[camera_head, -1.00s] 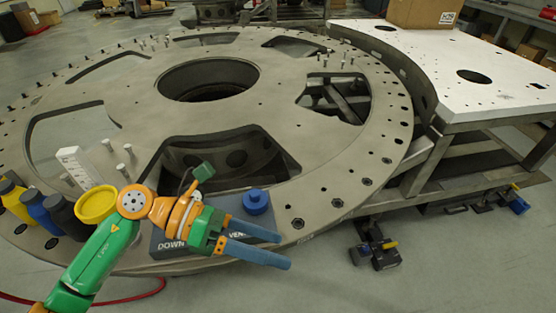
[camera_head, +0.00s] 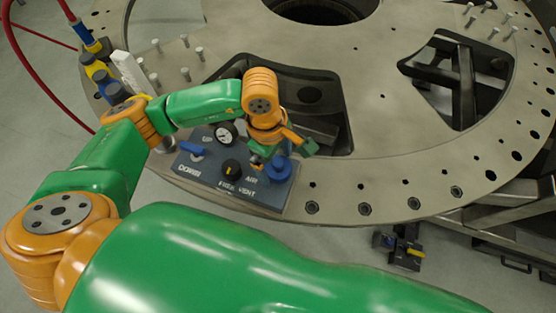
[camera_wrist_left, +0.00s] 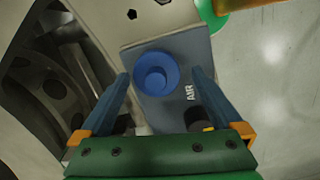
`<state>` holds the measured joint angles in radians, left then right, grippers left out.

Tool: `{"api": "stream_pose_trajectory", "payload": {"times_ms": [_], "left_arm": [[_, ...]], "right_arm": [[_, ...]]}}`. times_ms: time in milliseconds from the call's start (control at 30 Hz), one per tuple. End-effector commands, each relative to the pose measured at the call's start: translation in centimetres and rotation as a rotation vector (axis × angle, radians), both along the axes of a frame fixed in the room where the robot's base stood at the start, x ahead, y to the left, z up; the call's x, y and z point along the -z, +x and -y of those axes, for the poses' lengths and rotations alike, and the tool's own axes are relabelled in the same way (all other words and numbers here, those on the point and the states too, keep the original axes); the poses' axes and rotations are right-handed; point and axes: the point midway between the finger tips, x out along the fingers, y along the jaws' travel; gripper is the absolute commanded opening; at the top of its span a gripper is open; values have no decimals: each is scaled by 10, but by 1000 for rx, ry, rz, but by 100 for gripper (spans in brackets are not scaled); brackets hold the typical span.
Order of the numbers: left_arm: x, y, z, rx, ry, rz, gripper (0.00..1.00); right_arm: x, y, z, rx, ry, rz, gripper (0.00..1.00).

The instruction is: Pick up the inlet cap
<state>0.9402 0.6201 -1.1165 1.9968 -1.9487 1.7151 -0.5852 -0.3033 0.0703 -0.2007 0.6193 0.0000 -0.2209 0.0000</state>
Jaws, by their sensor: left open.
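The inlet cap is a round blue cap (camera_head: 280,169) at the right end of the grey control panel (camera_head: 268,197). It also shows in the left wrist view (camera_wrist_left: 156,78), beside the word AIR. My left gripper (camera_wrist_left: 160,74) points down at the panel. Its two blue fingers are open, one on each side of the cap, with visible gaps. I cannot tell how far the tips are above the panel. My right gripper is not in view.
The panel also carries a gauge (camera_head: 227,133), a black knob (camera_head: 231,168) and a blue lever (camera_head: 192,148). Bottle-like yellow, blue and dark parts stand at the left rim. Several metal pins rise from the turret plate (camera_head: 385,180). Large openings cut the plate behind the panel.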

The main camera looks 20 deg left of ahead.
Motion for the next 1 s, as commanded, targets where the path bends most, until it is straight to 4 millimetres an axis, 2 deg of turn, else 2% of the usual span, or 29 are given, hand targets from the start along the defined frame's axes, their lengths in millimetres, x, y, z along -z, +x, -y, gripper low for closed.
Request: {"api": "stream_pose_trajectory", "payload": {"times_ms": [167,200,467,767,933,1000], "left_arm": [[2,0,0,0,-1,0,100],[2,0,0,0,-1,0,97],[2,0,0,0,-2,0,27],[-1,1,1,0,-4,2,27],[-23,2,1,2,-3,10,27],[-41,-11,-5,2,-5,6,27]], "right_arm": [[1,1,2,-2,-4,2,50],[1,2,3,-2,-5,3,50],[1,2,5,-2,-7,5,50],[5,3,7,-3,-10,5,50],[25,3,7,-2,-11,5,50],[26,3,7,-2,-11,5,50]]}}
